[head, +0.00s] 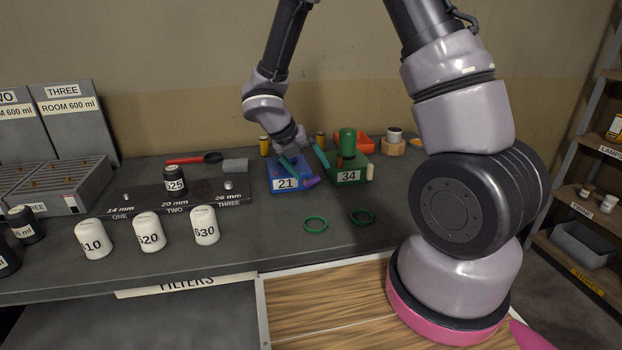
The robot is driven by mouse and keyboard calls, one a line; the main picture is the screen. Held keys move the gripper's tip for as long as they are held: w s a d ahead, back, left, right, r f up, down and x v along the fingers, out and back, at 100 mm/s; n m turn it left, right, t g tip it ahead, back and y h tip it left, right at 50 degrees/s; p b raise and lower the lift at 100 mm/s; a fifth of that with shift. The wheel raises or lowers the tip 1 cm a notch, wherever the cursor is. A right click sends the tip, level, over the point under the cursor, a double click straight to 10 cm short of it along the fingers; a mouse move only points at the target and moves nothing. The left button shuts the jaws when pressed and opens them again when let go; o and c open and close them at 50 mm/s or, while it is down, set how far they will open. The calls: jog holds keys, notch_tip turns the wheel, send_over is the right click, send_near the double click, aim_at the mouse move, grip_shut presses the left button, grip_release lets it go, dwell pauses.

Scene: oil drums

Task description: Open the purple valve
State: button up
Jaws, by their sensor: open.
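The purple valve (312,182) is a small purple piece at the front right corner of the blue box (270,183) labelled 21, on the bench. My gripper (305,166) reaches down from above over this box, its two teal fingers apart. One finger is over the blue box, and the other is near the green box labelled 34. The gripper seems empty. Whether a finger touches the valve cannot be told from this view. The gripper partly hides the back of the blue box.
The green box (361,174) with a green cylinder (347,142) stands close on the right. An orange tray (362,140) is behind. White containers (149,232) and a dark rack (203,194) stand left.

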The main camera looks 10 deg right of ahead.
aim_at(314, 179)
jog(key=a+r+n+t, duration=0.2)
jog(key=a+n, duration=0.2)
jog(key=x, duration=1.1)
jog(key=shift+w+r, duration=0.2)
jog(key=shift+w, duration=0.2)
jog(key=c, duration=1.3)
jog(key=shift+d+y, duration=0.15)
jog(key=shift+y, duration=0.15)
jog(key=shift+d+m+y, duration=0.35)
jog(key=shift+m+y, duration=0.05)
jog(key=shift+y, duration=0.6)
jog(key=shift+d+f+m+y, duration=0.1)
jog(key=shift+f+m+y, duration=0.05)
jog(key=shift+y, duration=0.55)
jog(key=shift+d+f+m+y, duration=0.1)
jog(key=shift+d+m+y, duration=0.05)
jog(key=shift+y, duration=0.55)
